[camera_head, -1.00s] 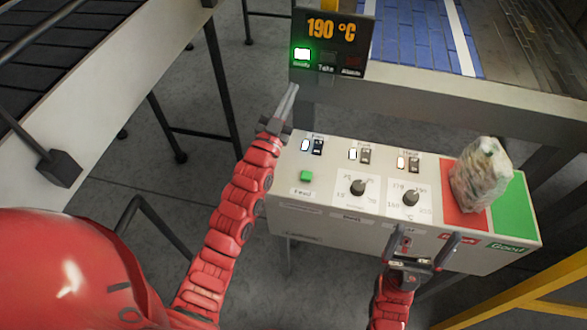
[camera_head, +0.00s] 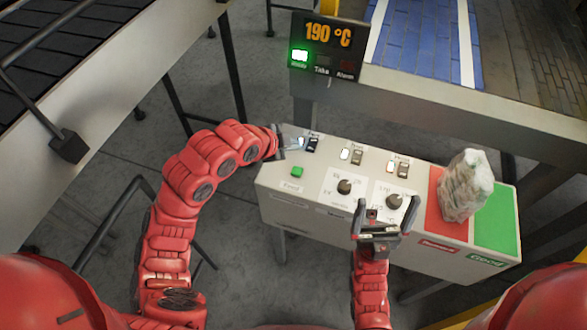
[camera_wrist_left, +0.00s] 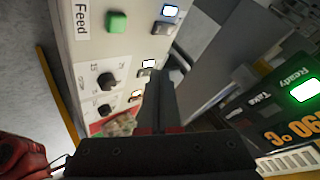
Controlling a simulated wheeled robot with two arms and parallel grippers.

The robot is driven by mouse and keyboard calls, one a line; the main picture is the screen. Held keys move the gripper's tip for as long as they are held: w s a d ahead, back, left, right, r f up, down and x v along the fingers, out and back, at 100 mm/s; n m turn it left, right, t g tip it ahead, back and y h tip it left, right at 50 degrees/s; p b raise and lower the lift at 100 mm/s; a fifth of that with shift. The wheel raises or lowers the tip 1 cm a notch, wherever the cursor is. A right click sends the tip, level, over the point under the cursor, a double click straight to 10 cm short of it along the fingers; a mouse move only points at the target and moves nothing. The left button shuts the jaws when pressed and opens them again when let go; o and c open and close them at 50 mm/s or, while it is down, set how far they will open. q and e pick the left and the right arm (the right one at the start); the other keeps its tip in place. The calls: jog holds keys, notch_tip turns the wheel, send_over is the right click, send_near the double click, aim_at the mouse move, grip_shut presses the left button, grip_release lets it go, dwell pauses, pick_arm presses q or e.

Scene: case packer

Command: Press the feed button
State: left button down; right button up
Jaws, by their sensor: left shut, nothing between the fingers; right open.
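The green square feed button (camera_head: 297,171) sits at the left end of the control box top, above the label "Feed". It also shows near the top of the left wrist view (camera_wrist_left: 116,22). My left gripper (camera_head: 297,142) is shut and empty, just beyond the button beside the leftmost switch, apart from the button. Its closed fingers (camera_wrist_left: 160,90) point away from the camera in the left wrist view. My right gripper (camera_head: 386,206) is open and empty at the front edge of the box, below the dials.
The control box (camera_head: 330,212) carries switches, two dials (camera_head: 344,187), and red and green pads with a filled bag (camera_head: 466,186) on the red one. A display (camera_head: 328,47) reads 190 °C with a lit green "Ready" lamp. Conveyors stand left and behind.

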aim_at(293, 172)
pick_arm(q)
jog(key=shift+f, duration=0.2)
jog(key=shift+f+b, duration=2.55)
jog(key=shift+f, duration=1.75)
jog(key=shift+f+b, duration=0.35)
jog(key=shift+b, duration=0.15)
